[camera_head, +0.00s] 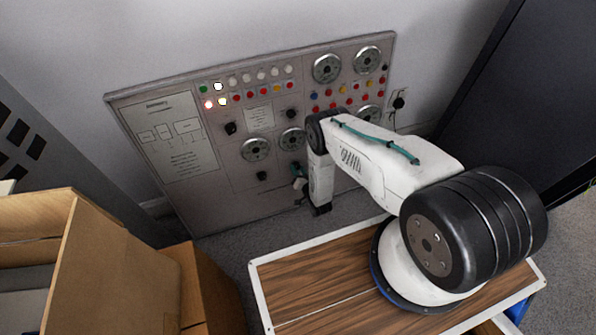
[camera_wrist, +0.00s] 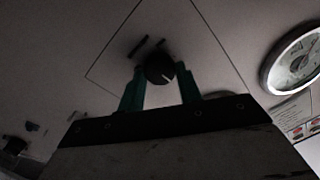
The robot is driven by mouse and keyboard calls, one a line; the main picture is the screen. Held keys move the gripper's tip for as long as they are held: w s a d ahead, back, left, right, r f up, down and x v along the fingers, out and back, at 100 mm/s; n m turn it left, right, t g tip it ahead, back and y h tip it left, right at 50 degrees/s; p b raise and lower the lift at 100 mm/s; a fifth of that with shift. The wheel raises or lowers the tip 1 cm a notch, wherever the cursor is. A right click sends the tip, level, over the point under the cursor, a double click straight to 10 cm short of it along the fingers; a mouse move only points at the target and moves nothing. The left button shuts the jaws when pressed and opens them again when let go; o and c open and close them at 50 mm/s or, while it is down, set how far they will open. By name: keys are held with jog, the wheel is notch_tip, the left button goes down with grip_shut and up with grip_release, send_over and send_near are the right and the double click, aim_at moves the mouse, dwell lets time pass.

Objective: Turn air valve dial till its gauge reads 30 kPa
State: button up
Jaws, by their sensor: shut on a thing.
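A black dial (camera_wrist: 160,69) with a white pointer line sits on the grey panel in the wrist view. My gripper (camera_wrist: 161,75) has its two green fingers on either side of this dial and is shut on it. In the head view my gripper (camera_head: 298,182) is at the lower middle of the panel, below a round gauge (camera_head: 292,139); the held dial is hard to make out there. A round gauge (camera_wrist: 297,62) is cut off at the right edge of the wrist view. Its reading is too small and dark to tell. No label beside the dial is legible.
The panel (camera_head: 220,190) leans near the wall and carries several gauges, lamps and other black knobs (camera_head: 231,128). My arm covers its lower right. An open cardboard box (camera_head: 110,265) stands at left front. A dark cabinet (camera_head: 510,90) stands at right.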

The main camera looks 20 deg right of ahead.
jog(key=o, duration=1)
jog(key=v, duration=0.7)
jog(key=shift+s, duration=0.35)
